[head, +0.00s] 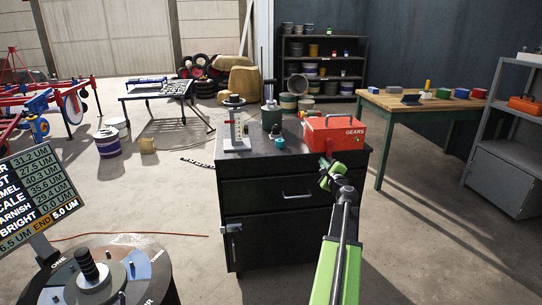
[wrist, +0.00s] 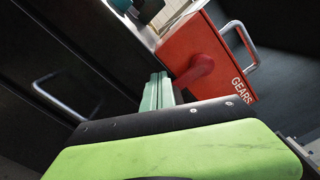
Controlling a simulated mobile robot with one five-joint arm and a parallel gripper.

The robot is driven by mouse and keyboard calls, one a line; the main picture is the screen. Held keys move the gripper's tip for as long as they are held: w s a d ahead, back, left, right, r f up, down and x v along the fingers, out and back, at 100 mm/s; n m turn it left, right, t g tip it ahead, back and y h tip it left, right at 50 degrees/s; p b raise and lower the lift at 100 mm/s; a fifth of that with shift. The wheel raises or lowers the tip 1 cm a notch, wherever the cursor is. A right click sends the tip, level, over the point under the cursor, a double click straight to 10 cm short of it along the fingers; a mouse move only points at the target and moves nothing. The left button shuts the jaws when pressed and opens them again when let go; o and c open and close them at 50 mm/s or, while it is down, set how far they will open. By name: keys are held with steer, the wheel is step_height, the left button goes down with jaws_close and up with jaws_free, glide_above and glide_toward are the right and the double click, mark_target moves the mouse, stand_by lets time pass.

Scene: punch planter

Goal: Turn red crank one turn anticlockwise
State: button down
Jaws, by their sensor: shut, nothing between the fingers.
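A red box marked GEARS (head: 345,131) stands on top of the black cabinet (head: 265,190), at its right end. In the wrist view the box (wrist: 207,48) shows a red rounded crank part (wrist: 197,72) sticking out from its face.
A press-like stand (head: 236,130), a dark cylinder (head: 271,116) and a small teal piece (head: 280,143) share the cabinet top. Drawer handles (head: 297,195) stick out in front. A wooden table (head: 425,105) stands right. A round dial stand (head: 95,280) is lower left.

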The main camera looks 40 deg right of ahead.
steer(key=v, duration=0.9)
stand_by(0.5)
